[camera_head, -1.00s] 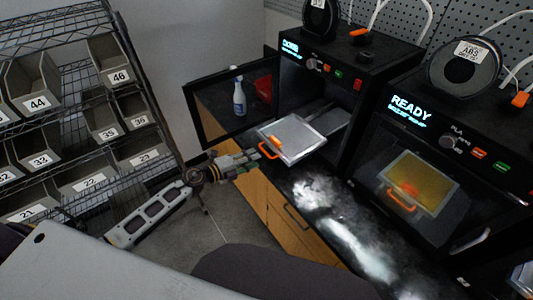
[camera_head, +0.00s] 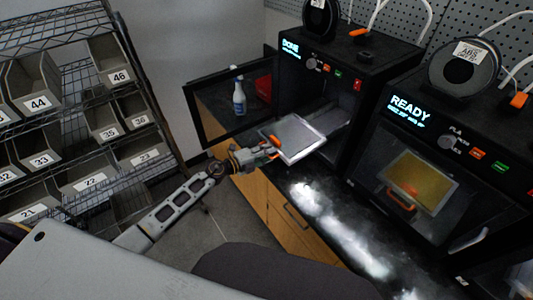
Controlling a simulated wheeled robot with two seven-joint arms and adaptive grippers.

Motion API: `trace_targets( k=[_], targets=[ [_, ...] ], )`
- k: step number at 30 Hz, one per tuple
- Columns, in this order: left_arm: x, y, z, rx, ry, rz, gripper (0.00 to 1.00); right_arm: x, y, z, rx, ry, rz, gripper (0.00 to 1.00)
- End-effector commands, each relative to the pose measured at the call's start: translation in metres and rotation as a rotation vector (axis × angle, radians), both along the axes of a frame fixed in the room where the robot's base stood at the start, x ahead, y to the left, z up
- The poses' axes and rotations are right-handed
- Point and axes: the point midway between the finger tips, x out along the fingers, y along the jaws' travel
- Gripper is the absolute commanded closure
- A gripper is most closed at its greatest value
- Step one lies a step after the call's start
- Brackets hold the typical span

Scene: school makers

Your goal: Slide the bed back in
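The bed is a light grey plate (camera_head: 295,137) with an orange handle (camera_head: 274,144) on its left edge. It sticks out of the open front of the left printer (camera_head: 345,75), whose display reads "DONE". My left gripper (camera_head: 270,149) is at the orange handle, at the bed's left edge. Its fingers overlap the handle, and I cannot tell whether they are shut on it. The printer's door (camera_head: 205,112) stands open to the left. My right gripper is not in view.
A second printer (camera_head: 430,150) reading "READY" stands at the right, closed, with a yellow-lit bed inside. A spray bottle (camera_head: 239,97) stands behind the open door. Wire shelves with numbered bins (camera_head: 84,182) fill the left. The black counter (camera_head: 335,225) is bare in front.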

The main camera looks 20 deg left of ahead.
Motion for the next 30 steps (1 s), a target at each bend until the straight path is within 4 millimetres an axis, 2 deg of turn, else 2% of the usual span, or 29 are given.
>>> trace_targets(
  k=[10, 18, 30],
  targets=[
    [0.0014, -0.0013, -0.0002, -0.001, 0.001, 0.0, 0.7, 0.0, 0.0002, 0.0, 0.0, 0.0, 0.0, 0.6],
    [0.0013, -0.0011, -0.0003, -0.001, 0.001, 0.0, 1.0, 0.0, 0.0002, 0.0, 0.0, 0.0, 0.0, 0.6],
    [0.0015, -0.0015, -0.0007, -0.001, 0.001, 0.0, 1.0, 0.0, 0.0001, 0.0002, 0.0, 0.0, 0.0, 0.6]
  ],
)
